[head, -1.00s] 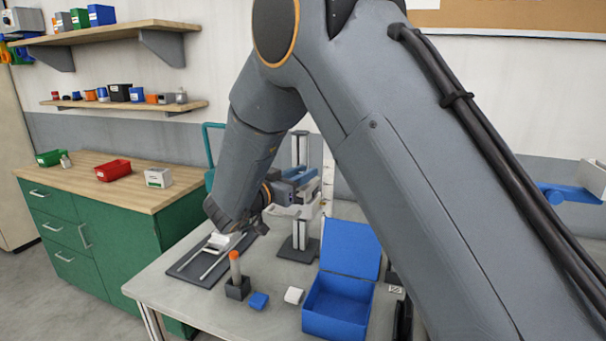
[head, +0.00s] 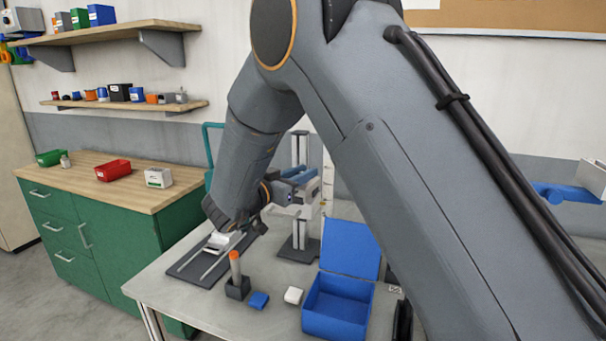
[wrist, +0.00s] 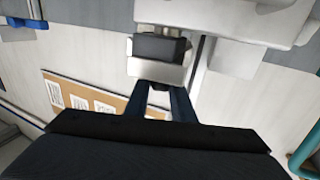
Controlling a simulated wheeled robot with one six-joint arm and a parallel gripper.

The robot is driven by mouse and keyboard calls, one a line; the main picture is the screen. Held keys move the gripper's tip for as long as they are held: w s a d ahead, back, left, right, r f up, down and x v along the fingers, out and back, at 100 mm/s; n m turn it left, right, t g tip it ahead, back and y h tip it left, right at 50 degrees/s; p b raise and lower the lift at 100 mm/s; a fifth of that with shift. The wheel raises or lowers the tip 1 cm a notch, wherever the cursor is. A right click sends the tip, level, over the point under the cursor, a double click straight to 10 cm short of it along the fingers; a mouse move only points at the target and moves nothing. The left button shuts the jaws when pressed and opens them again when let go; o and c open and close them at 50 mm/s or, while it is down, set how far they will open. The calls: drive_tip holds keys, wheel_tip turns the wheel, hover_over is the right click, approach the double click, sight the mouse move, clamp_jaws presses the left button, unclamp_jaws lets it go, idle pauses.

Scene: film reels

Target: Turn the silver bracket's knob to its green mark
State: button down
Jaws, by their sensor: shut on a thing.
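A light silver bracket (head: 307,192) is fixed on an upright post on the bench in the head view, partly hidden behind my wrist. In the wrist view a pale block with a dark part, which looks like the bracket (wrist: 157,73), lies just beyond my fingertips. My gripper (wrist: 163,90) has its two dark blue fingers close together, shut on a small dark piece at the block that looks like the knob; little of it shows. I cannot make out the green mark in either view.
The post's dark base (head: 298,250) stands on the grey bench.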

idle(0.3)
drive_tip(key=c, duration=1.5)
unclamp_jaws()
drive_tip(key=shift+b+v, duration=1.25)
drive_tip(key=shift+v, duration=2.7)
